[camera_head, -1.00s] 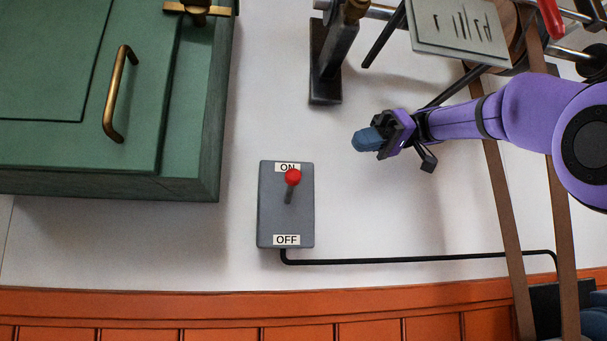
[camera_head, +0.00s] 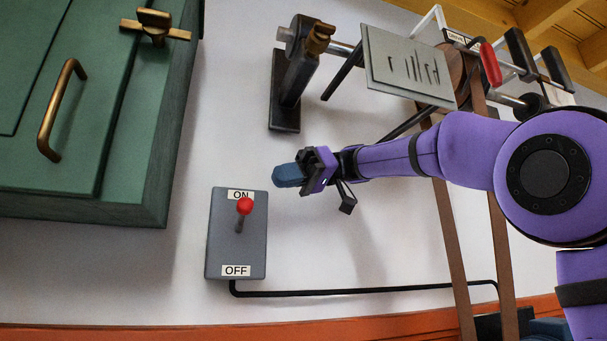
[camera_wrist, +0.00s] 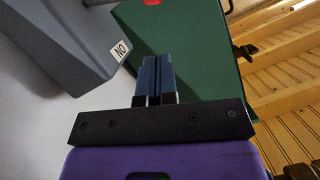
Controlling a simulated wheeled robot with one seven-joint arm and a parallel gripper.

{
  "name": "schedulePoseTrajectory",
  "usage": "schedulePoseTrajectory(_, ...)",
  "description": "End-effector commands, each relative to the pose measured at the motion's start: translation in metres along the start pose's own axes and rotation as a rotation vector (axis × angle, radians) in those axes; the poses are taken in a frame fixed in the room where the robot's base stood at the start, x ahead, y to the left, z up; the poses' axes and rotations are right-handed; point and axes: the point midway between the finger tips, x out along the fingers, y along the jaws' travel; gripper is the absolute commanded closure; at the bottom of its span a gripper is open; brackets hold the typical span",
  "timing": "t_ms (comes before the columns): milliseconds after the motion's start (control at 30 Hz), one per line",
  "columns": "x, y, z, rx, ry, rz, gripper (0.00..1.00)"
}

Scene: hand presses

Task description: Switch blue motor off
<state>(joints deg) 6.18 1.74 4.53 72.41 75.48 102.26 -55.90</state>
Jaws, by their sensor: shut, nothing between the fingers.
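A grey switch box (camera_head: 222,250) is fixed on the white wall, with an ON label at its top and an OFF label at its bottom. Its lever with a red knob (camera_head: 245,206) points up toward ON. My gripper (camera_head: 279,177) is shut and empty, up and to the right of the knob and apart from it in the picture. In the wrist view the blue fingers (camera_wrist: 157,75) are together, the box (camera_wrist: 62,42) with its ON label is at upper left, and part of the red knob (camera_wrist: 152,2) shows at the top edge.
A green cabinet (camera_head: 110,120) with brass handle stands left of the box. A black cable (camera_head: 340,292) runs right from the box to the blue motor (camera_head: 548,328), mostly cut off at lower right. Brown belts (camera_head: 455,260), a shaft and a grey plate (camera_head: 405,65) are at right.

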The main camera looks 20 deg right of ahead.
Motion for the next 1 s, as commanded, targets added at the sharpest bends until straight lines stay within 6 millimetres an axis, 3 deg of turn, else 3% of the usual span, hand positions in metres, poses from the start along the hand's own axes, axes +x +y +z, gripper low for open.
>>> schedulePoseTrajectory(133,0.028,-0.001,0.000,-0.001,-0.001,-0.003,1.00)
schedulePoseTrajectory(400,0.048,0.000,0.023,0.001,0.000,0.000,1.00)
schedulePoseTrajectory(1000,0.053,0.000,0.029,-0.008,0.000,0.003,1.00)
